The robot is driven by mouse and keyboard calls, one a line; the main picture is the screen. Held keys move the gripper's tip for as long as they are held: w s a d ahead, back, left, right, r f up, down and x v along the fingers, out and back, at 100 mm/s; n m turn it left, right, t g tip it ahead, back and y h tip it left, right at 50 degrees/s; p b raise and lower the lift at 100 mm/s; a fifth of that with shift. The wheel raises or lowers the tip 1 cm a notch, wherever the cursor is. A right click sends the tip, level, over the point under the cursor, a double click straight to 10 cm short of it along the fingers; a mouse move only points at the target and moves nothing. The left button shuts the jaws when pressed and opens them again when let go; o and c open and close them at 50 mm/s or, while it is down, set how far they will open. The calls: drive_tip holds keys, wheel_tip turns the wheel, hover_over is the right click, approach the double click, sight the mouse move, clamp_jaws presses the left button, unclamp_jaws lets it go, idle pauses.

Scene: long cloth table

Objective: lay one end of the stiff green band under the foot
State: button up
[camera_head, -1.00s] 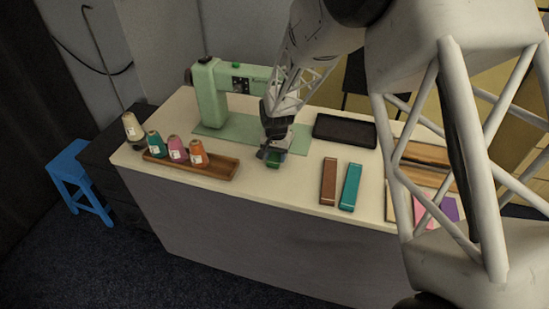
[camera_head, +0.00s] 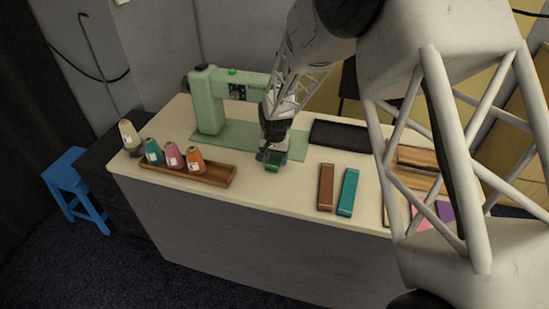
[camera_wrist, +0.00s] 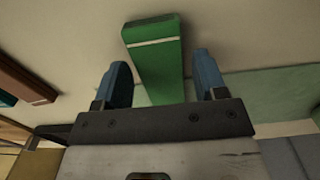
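The stiff green band (camera_head: 273,166) shows as a short green piece at the tip of my gripper (camera_head: 272,157), at the front edge of the machine's mat. In the wrist view the green band (camera_wrist: 155,48), with a pale stripe across it, runs between the two blue fingers of my gripper (camera_wrist: 163,80). Narrow gaps show between the fingers and the band, so the gripper looks open around it. The light green sewing machine (camera_head: 208,100) stands behind and left of my gripper. Its foot is hidden behind my arm in the head view and is outside the wrist view.
The pale green mat (camera_head: 230,134) lies under the machine. A wooden tray (camera_head: 215,175) with thread spools is at left. A brown band (camera_head: 326,187) and a teal band (camera_head: 348,192) lie to the right. A black tray (camera_head: 340,135) sits behind them.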

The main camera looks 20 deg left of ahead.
drive_tip(key=shift+o, duration=0.8)
drive_tip(key=shift+w+r, duration=0.1)
drive_tip(key=shift+r, duration=3.8)
